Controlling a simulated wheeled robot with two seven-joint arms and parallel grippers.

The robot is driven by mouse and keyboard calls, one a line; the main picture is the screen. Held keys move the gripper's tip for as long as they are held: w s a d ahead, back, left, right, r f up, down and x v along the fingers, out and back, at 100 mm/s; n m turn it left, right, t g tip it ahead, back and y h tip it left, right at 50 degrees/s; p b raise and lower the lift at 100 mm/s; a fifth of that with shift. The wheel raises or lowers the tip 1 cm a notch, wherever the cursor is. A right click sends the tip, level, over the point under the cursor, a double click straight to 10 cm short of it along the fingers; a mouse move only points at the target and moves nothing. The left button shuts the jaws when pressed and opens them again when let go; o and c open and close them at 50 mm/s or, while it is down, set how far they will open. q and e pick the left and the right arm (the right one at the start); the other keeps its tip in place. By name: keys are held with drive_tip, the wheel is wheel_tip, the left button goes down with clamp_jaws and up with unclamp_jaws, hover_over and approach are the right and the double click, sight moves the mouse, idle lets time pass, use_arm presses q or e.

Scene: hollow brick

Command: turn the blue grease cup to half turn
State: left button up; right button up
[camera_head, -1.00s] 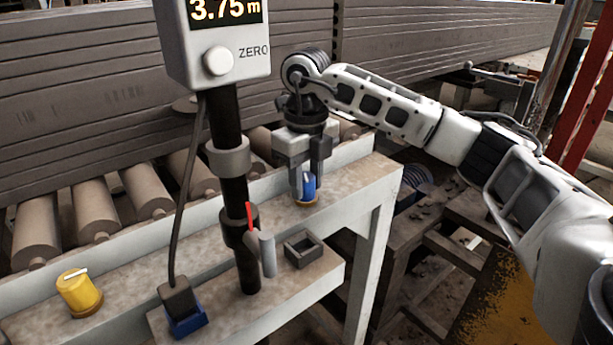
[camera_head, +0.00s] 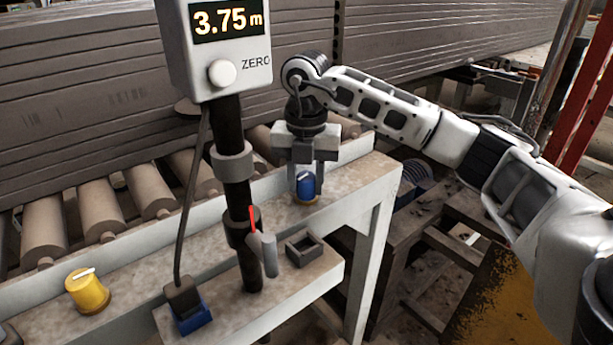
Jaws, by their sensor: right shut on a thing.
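The blue grease cup (camera_head: 306,187) stands upright on a brass-coloured base near the right end of the pale metal ledge. My right gripper (camera_head: 306,179) points down over it and is shut on the cup, with its fingers at the cup's upper part. A small pale mark shows at the cup's top, but the fingers and their shadow hide much of it, so its exact angle is unclear. My left gripper is not in view.
A yellow cup (camera_head: 88,291) with a white mark stands at the left of the ledge. A post carries a display (camera_head: 228,50) reading 3.75 m. A red-marked lever (camera_head: 262,243), a blue-based block (camera_head: 188,306) and a hollow grey block (camera_head: 304,249) are nearby. Rollers (camera_head: 150,191) lie behind.

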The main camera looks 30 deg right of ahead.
sight(306, 176)
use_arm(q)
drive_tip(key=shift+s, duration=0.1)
use_arm(e)
drive_tip(key=shift+w+r+m, duration=0.1)
drive_tip(key=shift+m, duration=0.7)
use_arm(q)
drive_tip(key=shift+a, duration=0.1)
use_arm(e)
drive_tip(key=o, duration=0.7)
use_arm(q)
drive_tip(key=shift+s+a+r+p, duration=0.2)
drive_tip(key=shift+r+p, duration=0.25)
drive_tip(key=shift+p, duration=0.75)
use_arm(e)
wheel_tip(306, 176, up, 16)
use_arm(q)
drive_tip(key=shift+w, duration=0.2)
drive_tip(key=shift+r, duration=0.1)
